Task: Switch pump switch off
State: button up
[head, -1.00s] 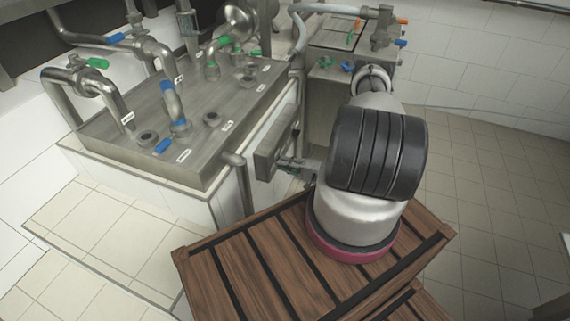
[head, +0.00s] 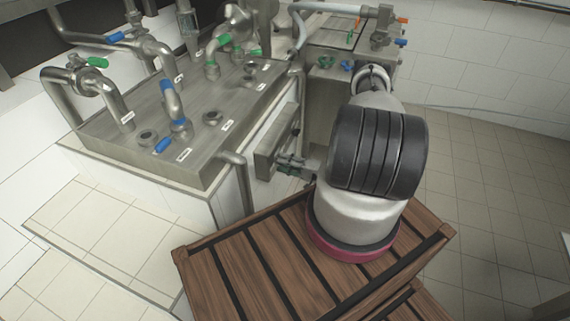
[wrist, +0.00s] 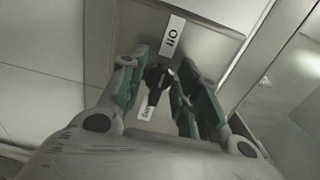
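The pump switch (wrist: 158,76) is a black rotary knob on a grey box (wrist: 203,42). Its handle points down in the wrist view, toward a small white label (wrist: 146,113) that is hard to read. A label reading "Off" (wrist: 173,36) sits above the knob. My gripper (wrist: 164,60) is open, with one finger on each side of the knob. I cannot tell whether either finger touches it. In the head view, my gripper (head: 291,165) is at the front of the grey box (head: 266,158), on the side of the machine.
The steel filler top (head: 205,150) with pipes and blue and green valve handles lies left of the box. A vertical pipe (head: 240,185) stands just left of the box. A slatted wooden platform (head: 235,260) is below my arm. The tiled floor (head: 480,200) at right is clear.

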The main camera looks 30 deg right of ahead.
jog(key=v, duration=1.2)
dwell(0.4)
